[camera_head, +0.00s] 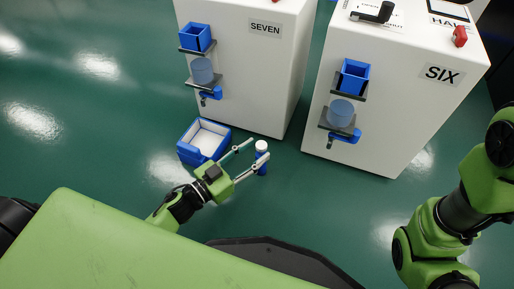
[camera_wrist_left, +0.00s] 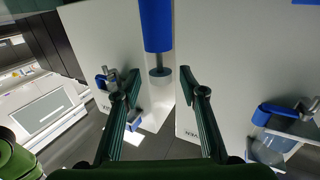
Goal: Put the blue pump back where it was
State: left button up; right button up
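The blue pump (camera_head: 262,160) is a slim upright cylinder with a white top, in front of the cabinet marked SEVEN. In the left wrist view its blue body (camera_wrist_left: 156,25) shows at top centre, with a metal fitting and a clear part below it in the picture. My left gripper (camera_head: 258,149) is open, its two fingertips spread on either side of the pump. In the wrist view, the fingers (camera_wrist_left: 160,80) show gaps beside it. I cannot tell what the pump rests on. My right arm shows at the right, but its gripper is out of view.
Cabinet SEVEN (camera_head: 275,75) and cabinet SIX (camera_head: 400,110) stand side by side, each with blue holders and a clear container on its front. A blue box with a white inside (camera_head: 186,153) lies left of the pump. The green floor (camera_head: 70,110) is clear farther left.

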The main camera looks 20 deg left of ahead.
pick_arm(q)
jog(key=p+v, duration=0.4)
jog(key=v, duration=0.6)
jog(key=shift+s+a, duration=0.15)
jog(key=shift+s, duration=0.05)
jog(key=shift+r, duration=0.15)
